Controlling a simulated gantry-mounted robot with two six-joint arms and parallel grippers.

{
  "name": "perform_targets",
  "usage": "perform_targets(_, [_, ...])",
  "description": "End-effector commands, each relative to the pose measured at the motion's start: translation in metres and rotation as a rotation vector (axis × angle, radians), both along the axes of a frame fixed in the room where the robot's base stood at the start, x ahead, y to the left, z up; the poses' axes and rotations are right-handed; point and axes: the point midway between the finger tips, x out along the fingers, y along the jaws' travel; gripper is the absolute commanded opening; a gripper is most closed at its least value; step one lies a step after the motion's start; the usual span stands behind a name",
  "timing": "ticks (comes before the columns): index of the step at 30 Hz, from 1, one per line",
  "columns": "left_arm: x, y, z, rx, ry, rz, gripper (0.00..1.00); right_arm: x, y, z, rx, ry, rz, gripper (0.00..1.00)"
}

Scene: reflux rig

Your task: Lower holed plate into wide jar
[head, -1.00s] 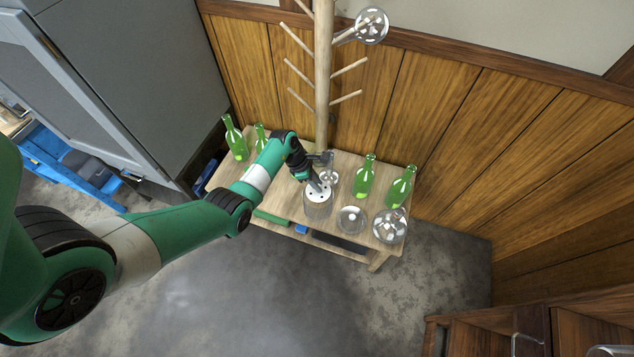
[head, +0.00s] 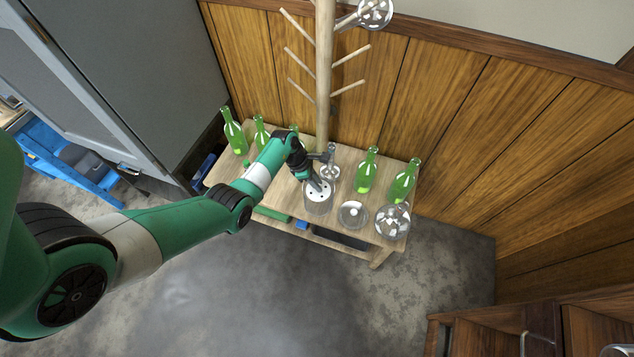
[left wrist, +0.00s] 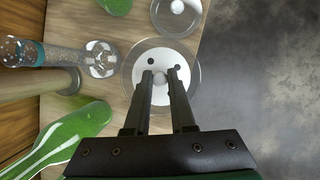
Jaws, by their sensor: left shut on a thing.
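The white holed plate (head: 318,187) shows at the top of the wide clear jar (head: 318,207), which stands on the wooden table. In the left wrist view the plate (left wrist: 142,58) lies inside the circle of the jar's rim (left wrist: 197,75), with dark holes and a pale round knob (left wrist: 160,78). My left gripper (head: 322,184) is above the jar, shut on the plate's knob; its two fingers (left wrist: 160,76) flank the knob in the left wrist view. How deep the plate sits in the jar is hard to tell. My right gripper is not in view.
Green bottles (head: 367,172) stand along the table's back. Clear round glassware (head: 353,214) and a larger flask (head: 392,220) are right of the jar. A slim glass piece (head: 331,168) and a wooden peg stand (head: 324,80) are just behind it.

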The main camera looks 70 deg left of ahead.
Motion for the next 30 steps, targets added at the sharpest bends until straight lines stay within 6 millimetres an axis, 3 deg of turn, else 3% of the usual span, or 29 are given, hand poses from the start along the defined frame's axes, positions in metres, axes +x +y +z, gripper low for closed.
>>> perform_targets(11, [0.001, 0.0, -0.002, 0.001, -0.001, -0.001, 0.0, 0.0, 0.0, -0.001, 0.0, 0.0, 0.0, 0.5])
perform_targets(30, [0.001, 0.0, -0.039, 0.0, -0.001, 0.0, 0.0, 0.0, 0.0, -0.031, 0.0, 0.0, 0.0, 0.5])
